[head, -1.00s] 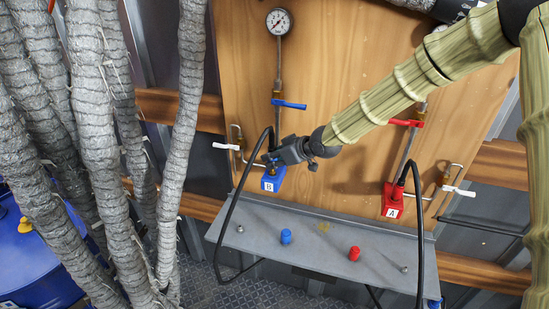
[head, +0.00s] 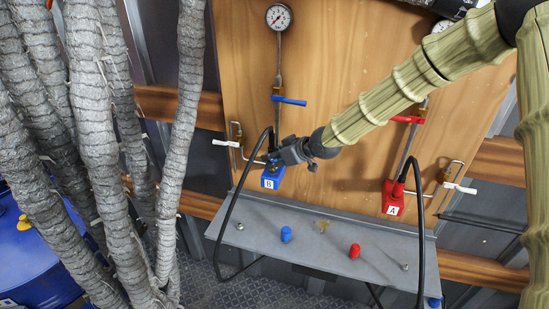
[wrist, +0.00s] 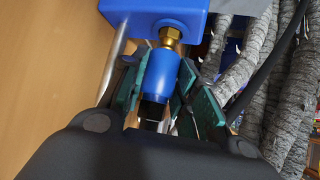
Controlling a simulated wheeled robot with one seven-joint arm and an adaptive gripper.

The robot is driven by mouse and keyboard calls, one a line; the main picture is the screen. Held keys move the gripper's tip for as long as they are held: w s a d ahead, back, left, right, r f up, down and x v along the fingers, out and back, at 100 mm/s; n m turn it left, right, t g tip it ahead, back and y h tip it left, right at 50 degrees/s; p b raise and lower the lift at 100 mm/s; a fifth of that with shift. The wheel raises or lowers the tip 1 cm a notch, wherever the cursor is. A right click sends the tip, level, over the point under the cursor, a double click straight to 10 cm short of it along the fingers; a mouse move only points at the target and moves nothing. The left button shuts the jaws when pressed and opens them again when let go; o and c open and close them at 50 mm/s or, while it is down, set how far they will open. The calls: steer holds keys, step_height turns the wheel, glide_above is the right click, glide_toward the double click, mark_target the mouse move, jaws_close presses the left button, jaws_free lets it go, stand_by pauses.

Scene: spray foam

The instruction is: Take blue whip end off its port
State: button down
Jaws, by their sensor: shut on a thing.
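The blue port block marked B (head: 271,181) is mounted low on the wooden board, left of centre in the head view. It also fills the top of the wrist view (wrist: 150,14). The blue whip end (wrist: 160,80) sits below a brass fitting (wrist: 171,38) on the block, in line with it and apparently joined to it. My gripper (head: 275,160) reaches in from the right; in the wrist view its green-padded fingers (wrist: 158,92) are shut on the blue whip end from both sides. The gripper hides most of the whip end in the head view.
A red block A (head: 392,199) with a black hose stands to the right. A grey shelf (head: 322,256) below carries a blue cap (head: 286,235) and a red cap (head: 354,251). Thick grey wrapped hoses (head: 100,150) crowd the left. A blue valve handle (head: 289,101) is above.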

steer(key=shift+f+b, duration=0.4)
steer(key=shift+f, duration=0.35)
steer(key=c, duration=1)
jaws_free()
